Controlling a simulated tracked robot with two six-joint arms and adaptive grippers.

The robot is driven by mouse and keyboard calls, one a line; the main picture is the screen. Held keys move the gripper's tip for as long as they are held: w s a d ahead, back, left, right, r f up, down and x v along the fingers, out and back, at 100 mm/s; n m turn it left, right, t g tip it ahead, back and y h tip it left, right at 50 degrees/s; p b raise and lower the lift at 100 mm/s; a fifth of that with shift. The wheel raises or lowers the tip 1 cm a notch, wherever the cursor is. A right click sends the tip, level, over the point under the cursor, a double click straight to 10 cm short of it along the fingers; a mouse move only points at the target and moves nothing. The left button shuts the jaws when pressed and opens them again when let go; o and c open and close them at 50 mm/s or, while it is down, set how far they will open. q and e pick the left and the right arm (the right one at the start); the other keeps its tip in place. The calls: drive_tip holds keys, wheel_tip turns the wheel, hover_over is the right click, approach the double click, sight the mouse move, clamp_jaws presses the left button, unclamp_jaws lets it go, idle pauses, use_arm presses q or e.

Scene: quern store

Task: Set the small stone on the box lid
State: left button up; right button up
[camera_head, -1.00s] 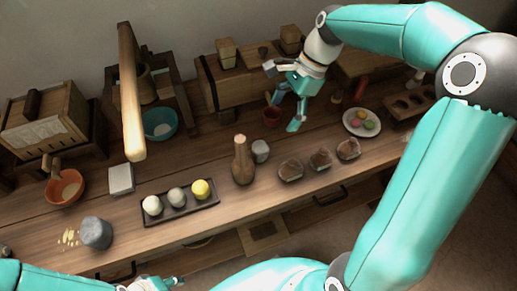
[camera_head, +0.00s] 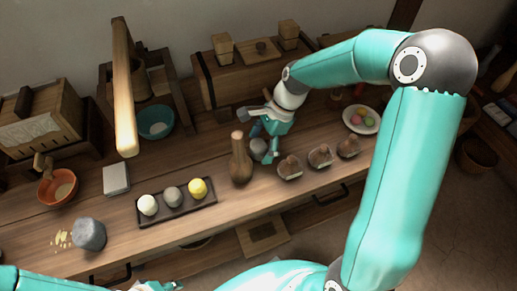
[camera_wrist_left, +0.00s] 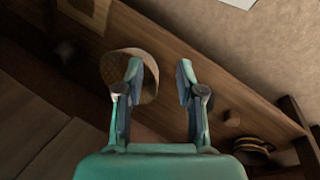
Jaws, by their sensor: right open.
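The small grey stone (camera_head: 258,147) stands on the wooden bench just right of a brown bottle-shaped wooden piece (camera_head: 241,160). My right gripper (camera_head: 264,146) is open, its fingers down at the stone and partly covering it; whether they touch it I cannot tell. The wooden box (camera_head: 240,82) stands at the back of the bench, with a flat lid (camera_head: 256,51) bearing a small dark knob. My left gripper shows at the bottom edge of the head view (camera_head: 168,285); in the left wrist view it is open and empty (camera_wrist_left: 158,68).
A tray (camera_head: 148,217) with three balls lies left of the bottle. Several brown lumps (camera_head: 320,156) sit right of the stone. A larger grey stone (camera_head: 89,234) is at the front left. A plate (camera_head: 361,119) of coloured balls stands at the right.

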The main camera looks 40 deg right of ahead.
drive_tip(key=shift+a+f, duration=0.15)
drive_tip(key=shift+f, duration=0.15)
drive_tip(key=c, duration=1.5)
drive_tip(key=shift+c, duration=0.6)
drive_tip(key=shift+r, duration=0.15)
